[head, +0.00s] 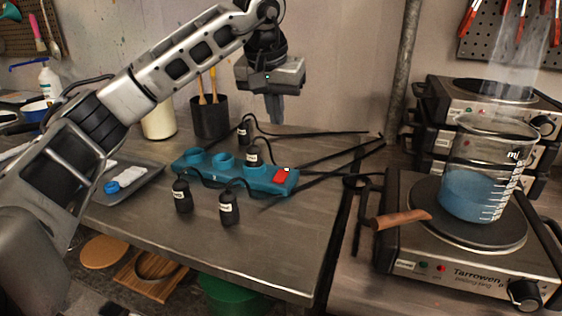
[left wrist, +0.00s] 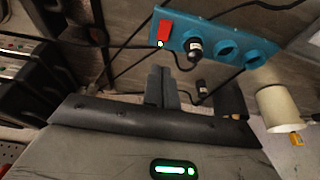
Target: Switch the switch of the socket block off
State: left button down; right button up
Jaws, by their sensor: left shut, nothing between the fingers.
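The blue socket block (head: 224,173) lies on the grey table, with a red switch (head: 281,177) at its right end. A black plug (head: 254,157) sits in the socket nearest the switch; the other sockets look empty. My left gripper (head: 276,112) is shut and empty, pointing down above the table, apart from the switch. It also shows in the left wrist view (left wrist: 161,72). My right gripper is not visible.
Black plugs stand in front of the block (head: 182,196) (head: 229,207) and behind it (head: 244,131), with cables around. A hotplate (head: 400,245) with a beaker of blue liquid (head: 475,190) is at right. A black cup (head: 210,118) and a tray (head: 145,185) are at left.

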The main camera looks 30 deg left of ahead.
aim_at(285, 172)
pick_arm(q)
jog(key=shift+w+r, duration=0.1)
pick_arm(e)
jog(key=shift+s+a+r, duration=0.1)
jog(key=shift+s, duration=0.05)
pick_arm(q)
jog(key=x, duration=0.9)
jog(key=s+b+x, duration=0.1)
jog(key=x, duration=0.4)
jog(key=shift+d, duration=0.1)
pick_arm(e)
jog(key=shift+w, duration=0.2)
